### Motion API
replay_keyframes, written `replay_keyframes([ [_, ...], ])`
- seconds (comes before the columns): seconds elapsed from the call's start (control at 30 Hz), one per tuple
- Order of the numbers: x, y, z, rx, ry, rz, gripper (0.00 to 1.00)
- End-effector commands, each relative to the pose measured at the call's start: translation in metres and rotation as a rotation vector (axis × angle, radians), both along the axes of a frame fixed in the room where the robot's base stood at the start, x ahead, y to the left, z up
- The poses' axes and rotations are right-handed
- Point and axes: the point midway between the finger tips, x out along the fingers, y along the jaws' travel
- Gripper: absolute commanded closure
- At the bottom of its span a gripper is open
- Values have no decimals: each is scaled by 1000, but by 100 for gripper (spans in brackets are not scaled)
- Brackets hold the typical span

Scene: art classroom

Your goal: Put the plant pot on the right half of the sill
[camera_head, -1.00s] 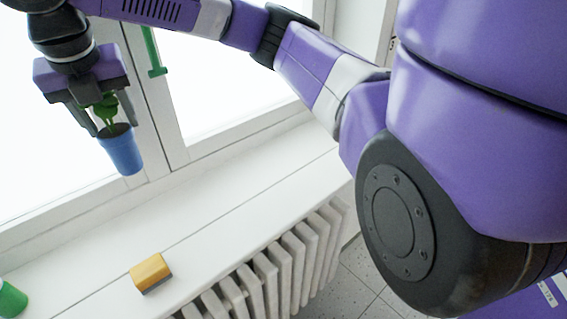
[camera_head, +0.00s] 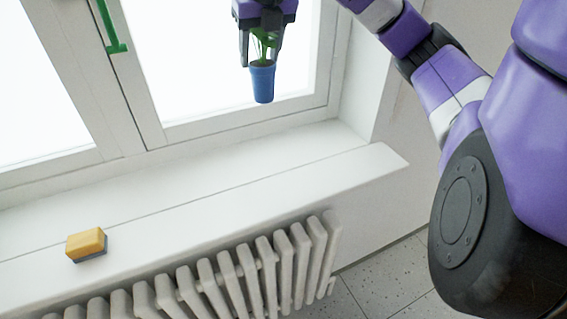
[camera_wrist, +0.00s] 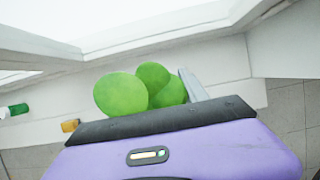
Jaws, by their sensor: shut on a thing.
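The plant pot (camera_head: 262,84) is blue with a green plant in it. My gripper (camera_head: 262,55) is shut on it from above and holds it roughly upright in the air, in front of the window and above the sill's right part. The white sill (camera_head: 250,199) runs across the head view, and its right end shows near the wall.
A yellow sponge or eraser with a dark base (camera_head: 86,244) lies on the sill at the left. A green object with a white end (camera_wrist: 14,110) lies farther left in the wrist view. The sill's right part is bare. A radiator (camera_head: 250,273) stands below the sill.

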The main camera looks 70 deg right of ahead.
Motion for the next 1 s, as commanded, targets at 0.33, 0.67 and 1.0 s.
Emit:
replay_keyframes([
  [0.33,-2,0,-72,3,2,1,100],
  [0.67,-1,0,-142,2,0,2,100],
  [1.0,-1,0,-169,2,1,1,100],
])
